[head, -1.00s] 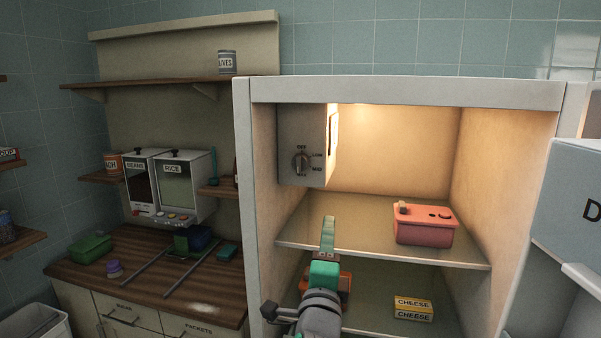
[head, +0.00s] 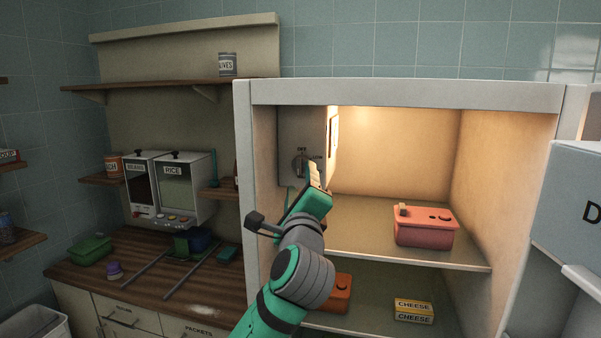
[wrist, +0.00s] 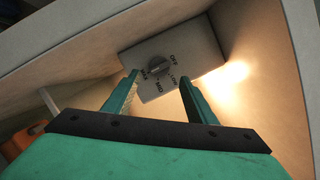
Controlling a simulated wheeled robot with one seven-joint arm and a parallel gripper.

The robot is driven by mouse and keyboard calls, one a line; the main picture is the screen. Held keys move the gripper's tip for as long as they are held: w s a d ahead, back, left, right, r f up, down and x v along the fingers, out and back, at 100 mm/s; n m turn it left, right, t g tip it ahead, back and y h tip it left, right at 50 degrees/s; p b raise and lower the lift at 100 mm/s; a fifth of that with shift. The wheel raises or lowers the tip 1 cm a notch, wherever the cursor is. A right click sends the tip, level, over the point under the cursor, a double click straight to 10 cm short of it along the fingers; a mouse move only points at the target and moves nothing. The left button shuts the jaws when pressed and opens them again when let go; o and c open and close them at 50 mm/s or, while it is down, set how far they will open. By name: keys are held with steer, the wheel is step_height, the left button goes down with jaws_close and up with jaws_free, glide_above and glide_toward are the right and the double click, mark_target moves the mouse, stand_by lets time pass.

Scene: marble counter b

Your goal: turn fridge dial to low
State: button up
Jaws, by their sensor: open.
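The fridge dial (head: 300,163) is a round grey knob on a pale control box (head: 293,128) at the upper left inside the open fridge. The exact setting is hard to tell. My gripper (wrist: 160,100) is open and empty, its two green fingers apart, pointing at the box with the dial between them in the picture, not gripped. In the head view my gripper (head: 305,185) stands in front of the box's lower part.
A red lidded container (head: 425,228) sits on the upper fridge shelf (head: 365,240). Cheese packs (head: 414,311) and an orange item (head: 340,292) are on the level below. The fridge's left wall (head: 262,160) is close to my arm. The open door (head: 570,200) is at right.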

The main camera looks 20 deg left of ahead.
mark_target(300, 169)
steer(key=shift+x, duration=2.75)
steer(key=shift+c, duration=0.2)
steer(key=c, duration=1)
